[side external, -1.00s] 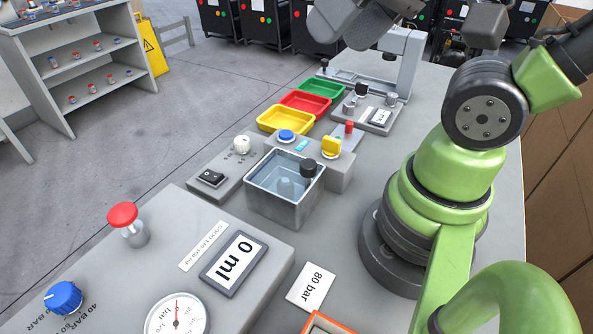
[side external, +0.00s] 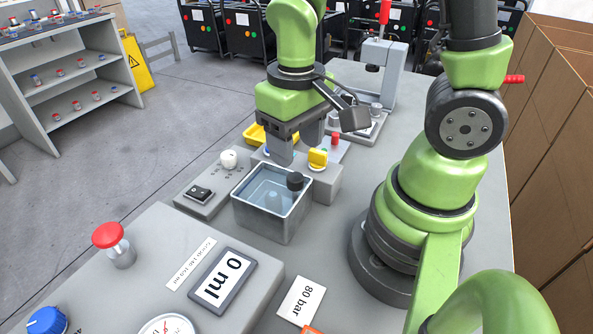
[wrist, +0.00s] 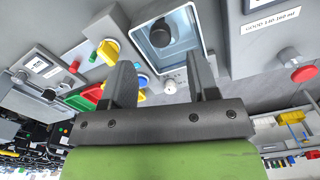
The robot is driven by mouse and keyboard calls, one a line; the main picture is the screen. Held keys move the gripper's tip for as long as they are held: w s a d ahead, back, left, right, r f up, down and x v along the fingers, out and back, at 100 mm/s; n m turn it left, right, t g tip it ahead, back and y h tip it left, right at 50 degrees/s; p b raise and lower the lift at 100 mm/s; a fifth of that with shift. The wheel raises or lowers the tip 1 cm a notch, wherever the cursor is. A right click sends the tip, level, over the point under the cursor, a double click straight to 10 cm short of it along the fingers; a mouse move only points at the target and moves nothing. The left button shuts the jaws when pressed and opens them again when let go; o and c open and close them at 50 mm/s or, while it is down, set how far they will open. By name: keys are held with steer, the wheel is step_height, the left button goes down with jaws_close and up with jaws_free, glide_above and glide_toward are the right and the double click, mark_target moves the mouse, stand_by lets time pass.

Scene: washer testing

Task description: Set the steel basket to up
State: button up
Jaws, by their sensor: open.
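The steel basket is hard to tell apart from the square steel tank (side external: 262,222), which has a bright rim and clear water inside. In the wrist view the knob (wrist: 160,34) shows over the tank's opening, ahead of my fingertips. My gripper (side external: 297,148) points down, open and empty, just beyond the tank in the side view, above the grey control box. It touches neither knob nor tank as far as I can see. In the wrist view the two fingers (wrist: 164,72) are spread apart.
A yellow knob (side external: 318,157) sits on the control box close to my fingers. A white dial (side external: 229,159) and black switch (side external: 199,192) are left of the tank. A grey panel with a red button (side external: 108,235) and "0 ml" display (side external: 224,279) is in front.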

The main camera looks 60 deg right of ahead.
mark_target(297, 177)
steer(key=shift+f, duration=3.05)
